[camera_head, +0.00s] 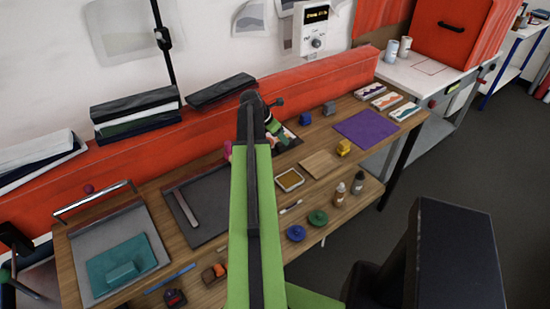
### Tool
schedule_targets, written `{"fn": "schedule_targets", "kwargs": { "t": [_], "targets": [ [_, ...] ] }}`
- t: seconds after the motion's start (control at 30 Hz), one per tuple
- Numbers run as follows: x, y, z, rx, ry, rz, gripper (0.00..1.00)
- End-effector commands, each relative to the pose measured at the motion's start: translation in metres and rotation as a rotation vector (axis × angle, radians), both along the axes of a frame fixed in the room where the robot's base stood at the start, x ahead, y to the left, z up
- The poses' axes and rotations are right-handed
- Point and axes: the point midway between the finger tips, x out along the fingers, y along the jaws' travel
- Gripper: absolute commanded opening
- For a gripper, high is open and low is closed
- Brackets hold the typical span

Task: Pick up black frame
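My gripper (274,127) is at the far end of my green arm, over the back middle of the wooden table. Its fingers are small and dark, and I cannot tell whether they are open or shut. A dark-edged flat piece with a coloured picture (291,139) lies just below and right of it, partly hidden; it may be the black frame. I cannot tell whether the gripper touches it. Other dark flat pieces are a stack (135,113) and a single black slab (221,90) on the red ledge, and a dark grey board (207,204) left of my arm.
The wooden table (330,205) holds a grey tray (82,242) with a teal block, a small yellow-filled tray (290,180), a purple mat (366,128), two bottles (340,194), a blue disc (296,233) and a green disc (318,217). The red ledge (330,75) bounds the back.

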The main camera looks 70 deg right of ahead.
Motion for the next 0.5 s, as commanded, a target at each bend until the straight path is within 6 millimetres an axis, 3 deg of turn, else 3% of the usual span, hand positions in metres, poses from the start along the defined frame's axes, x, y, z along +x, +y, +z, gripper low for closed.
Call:
{"fn": "schedule_targets", "kwargs": {
  "t": [0.23,0.5],
  "targets": [
    [-0.004,-0.005,-0.010,0.000,0.000,-0.002,0.55],
    [-0.014,-0.024,-0.050,0.000,0.001,-0.003,0.55]
  ]
}}
